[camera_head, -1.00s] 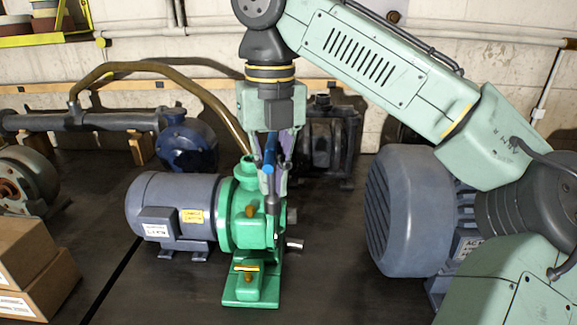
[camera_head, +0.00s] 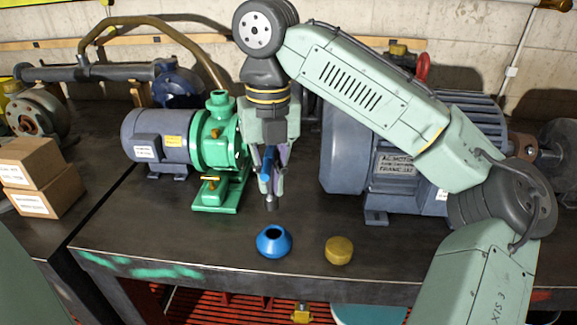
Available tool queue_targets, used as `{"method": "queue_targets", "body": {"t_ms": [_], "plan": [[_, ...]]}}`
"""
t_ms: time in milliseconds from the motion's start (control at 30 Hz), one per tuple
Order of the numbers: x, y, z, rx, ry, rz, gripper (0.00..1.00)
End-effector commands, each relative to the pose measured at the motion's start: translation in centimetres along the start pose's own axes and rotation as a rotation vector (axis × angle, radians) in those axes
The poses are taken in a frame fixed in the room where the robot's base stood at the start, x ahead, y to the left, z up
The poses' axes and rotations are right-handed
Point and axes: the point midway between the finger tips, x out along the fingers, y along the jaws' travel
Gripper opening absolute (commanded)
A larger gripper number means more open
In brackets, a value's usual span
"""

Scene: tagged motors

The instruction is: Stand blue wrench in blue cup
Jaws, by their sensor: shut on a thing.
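The blue wrench (camera_head: 265,168) is upright in my gripper (camera_head: 271,165), which is shut on it. Its dark lower end hangs below the fingers, above the dark table. The blue cup (camera_head: 274,243) is a round pot with a dark opening on top, standing near the table's front edge. The wrench shows above and behind the cup in the picture, apart from it. The fingers hide part of the wrench.
A yellow round lid-like thing (camera_head: 339,250) stands right of the cup. A green pump with a grey motor (camera_head: 160,137) is at left, a large grey motor (camera_head: 352,150) at right. Cardboard boxes (camera_head: 40,178) sit at far left. The table's front edge (camera_head: 180,263) is close.

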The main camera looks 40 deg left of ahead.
Motion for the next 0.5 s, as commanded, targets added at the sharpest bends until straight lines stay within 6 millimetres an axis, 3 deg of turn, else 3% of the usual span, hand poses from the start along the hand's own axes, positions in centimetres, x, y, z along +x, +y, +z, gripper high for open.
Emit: {"method": "queue_targets", "body": {"t_ms": [500], "plan": [[2.5, 0.7, 0.2, -0.01, -0.001, -0.001, 0.0]]}}
